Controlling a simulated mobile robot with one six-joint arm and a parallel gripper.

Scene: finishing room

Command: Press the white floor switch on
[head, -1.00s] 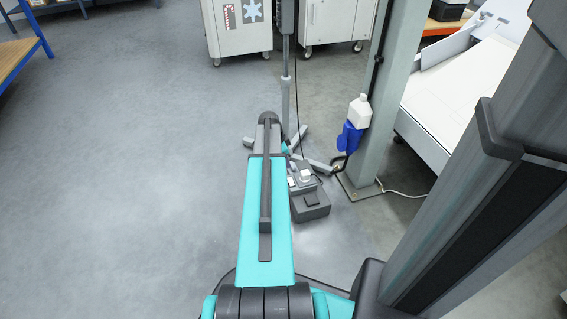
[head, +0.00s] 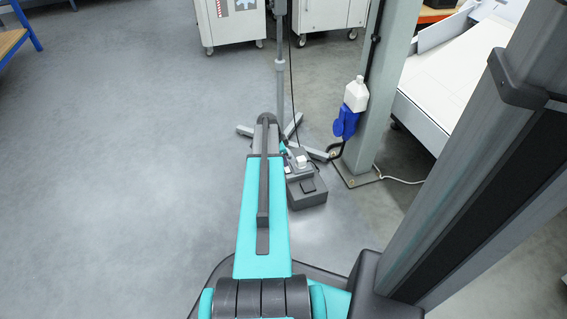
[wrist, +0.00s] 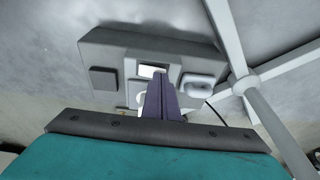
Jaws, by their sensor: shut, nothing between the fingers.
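A grey floor box (wrist: 122,42) fills the upper middle of the wrist view, and it also shows in the head view (head: 306,198) beside my arm. On it are a dark square pedal (wrist: 104,78), a white switch (wrist: 150,71) in the middle and a rounded white piece (wrist: 199,88) to the right. My gripper (wrist: 160,80) is shut and empty. Its purple fingers overlap the white switch and hide part of it. I cannot tell if they touch it. In the head view my arm hides the gripper.
A grey stand with splayed legs (head: 283,80) is right by the box, with a black cable near it. A grey post (head: 378,110) with a blue-and-white bottle (head: 351,108) stands to the right. White cabinets (head: 231,22) are behind. The floor at left is clear.

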